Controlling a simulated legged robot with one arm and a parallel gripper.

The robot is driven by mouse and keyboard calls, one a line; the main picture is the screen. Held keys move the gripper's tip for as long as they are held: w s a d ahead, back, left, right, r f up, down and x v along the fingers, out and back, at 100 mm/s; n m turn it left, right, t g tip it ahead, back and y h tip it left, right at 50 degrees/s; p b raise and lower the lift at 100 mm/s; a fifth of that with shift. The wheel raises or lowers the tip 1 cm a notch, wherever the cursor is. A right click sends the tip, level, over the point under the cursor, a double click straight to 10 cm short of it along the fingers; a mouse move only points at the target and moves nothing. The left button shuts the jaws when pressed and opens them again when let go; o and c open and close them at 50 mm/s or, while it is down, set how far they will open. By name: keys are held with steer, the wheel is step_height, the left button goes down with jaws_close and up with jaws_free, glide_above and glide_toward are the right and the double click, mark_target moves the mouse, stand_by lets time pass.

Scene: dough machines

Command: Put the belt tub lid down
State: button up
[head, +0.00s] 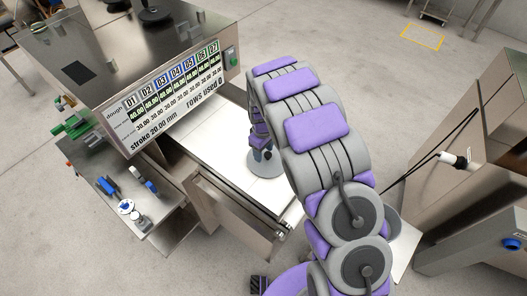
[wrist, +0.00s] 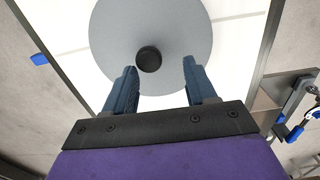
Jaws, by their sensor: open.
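The belt tub lid (wrist: 113,30) is a flat grey disc with a black knob (wrist: 148,59) at its middle. It appears to lie flat on the white belt; in the head view the lid (head: 262,170) shows beneath my gripper, partly hidden by it. My gripper (wrist: 160,68) is open, with one blue finger on each side of the knob's line and gaps between. The knob stands just beyond the fingertips in the wrist view and nothing is held. In the head view my gripper (head: 259,146) is partly hidden by my arm.
The white belt (head: 205,135) runs between metal side rails. A dough display panel (head: 175,98) on a steel machine stands at left. A side shelf (head: 125,185) holds small blue and white items. Another steel machine (head: 470,170) stands at right.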

mark_target(268, 154)
steer(key=d+r, duration=0.1)
steer(key=r, duration=0.1)
steer(key=d+r+p, duration=0.1)
steer(key=r, duration=0.4)
steer(key=shift+d+r+p, duration=0.2)
steer(key=shift+d+p, duration=0.15)
steer(key=shift+d, duration=0.05)
steer(key=s+d+r+m, duration=0.2)
steer(key=s+d+r, duration=0.2)
steer(key=s+r, duration=0.25)
steer(key=s+d+r+m, duration=0.2)
steer(key=s+d+r, duration=0.2)
steer(key=s+r, duration=0.3)
steer(key=s+d+r+m+g, duration=0.1)
steer(key=s+d+r+m, duration=0.1)
steer(key=s, duration=1)
steer(key=s+d+r+m, duration=0.2)
steer(key=s+r+m, duration=0.2)
steer(key=s, duration=0.9)
steer(key=shift+s+r+g+p, duration=0.2)
steer(key=shift+g+p, duration=0.1)
steer(key=shift+g, duration=0.1)
